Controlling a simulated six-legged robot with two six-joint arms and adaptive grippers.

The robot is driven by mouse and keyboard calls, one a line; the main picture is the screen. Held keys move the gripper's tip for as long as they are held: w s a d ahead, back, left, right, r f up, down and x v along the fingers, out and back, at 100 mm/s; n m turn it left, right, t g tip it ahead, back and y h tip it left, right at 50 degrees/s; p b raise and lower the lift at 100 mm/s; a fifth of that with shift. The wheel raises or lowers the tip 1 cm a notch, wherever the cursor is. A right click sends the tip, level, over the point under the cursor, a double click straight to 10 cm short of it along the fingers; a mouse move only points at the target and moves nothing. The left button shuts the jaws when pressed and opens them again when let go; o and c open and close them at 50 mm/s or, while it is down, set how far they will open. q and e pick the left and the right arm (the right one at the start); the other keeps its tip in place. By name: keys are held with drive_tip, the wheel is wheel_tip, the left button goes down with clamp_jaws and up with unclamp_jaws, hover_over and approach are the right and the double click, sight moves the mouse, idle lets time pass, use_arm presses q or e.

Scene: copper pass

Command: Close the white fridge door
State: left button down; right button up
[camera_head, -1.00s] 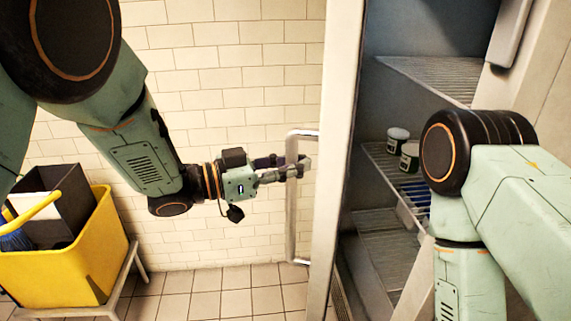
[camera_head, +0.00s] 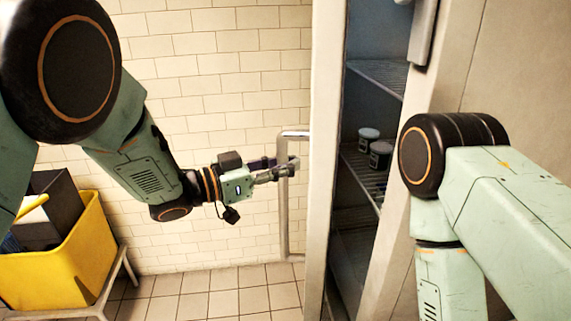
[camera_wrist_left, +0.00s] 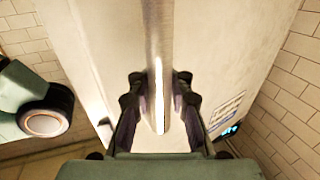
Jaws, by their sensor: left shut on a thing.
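The white fridge door (camera_head: 320,150) stands partly open, seen nearly edge-on in the head view, with a gap to its right showing the shelves inside. Its long metal handle (camera_head: 283,215) is on the left side of the door. My left gripper (camera_head: 291,166) is shut on the handle near its upper part. In the left wrist view the handle (camera_wrist_left: 158,60) runs between the two fingers, and the door face (camera_wrist_left: 105,50) lies behind it. My right arm is at the right of the head view; its gripper is out of the picture.
Inside the fridge are wire shelves (camera_head: 376,76) and two small jars (camera_head: 380,154). A yellow bucket (camera_head: 55,265) stands on a metal stand at the lower left. A tiled wall (camera_head: 210,80) is behind the door; the tiled floor (camera_head: 205,295) below is clear.

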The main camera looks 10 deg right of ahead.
use_arm(q)
drive_tip(key=shift+a+f, duration=0.3)
drive_tip(key=shift+a, duration=0.55)
drive_tip(key=c, duration=1.6)
unclamp_jaws()
drive_tip(key=shift+s+d+r, duration=0.1)
drive_tip(key=shift+s+d, duration=0.1)
drive_tip(key=shift+d, duration=0.35)
drive_tip(key=shift+c, duration=0.2)
drive_tip(key=shift+o, duration=0.8)
drive_tip(key=shift+a+r, duration=0.15)
drive_tip(key=shift+o, duration=1.3)
drive_tip(key=shift+w+a+r, duration=0.1)
drive_tip(key=shift+a, duration=0.45)
drive_tip(key=v, duration=1.1)
drive_tip(key=shift+f, duration=0.2)
drive_tip(key=shift+a, duration=0.1)
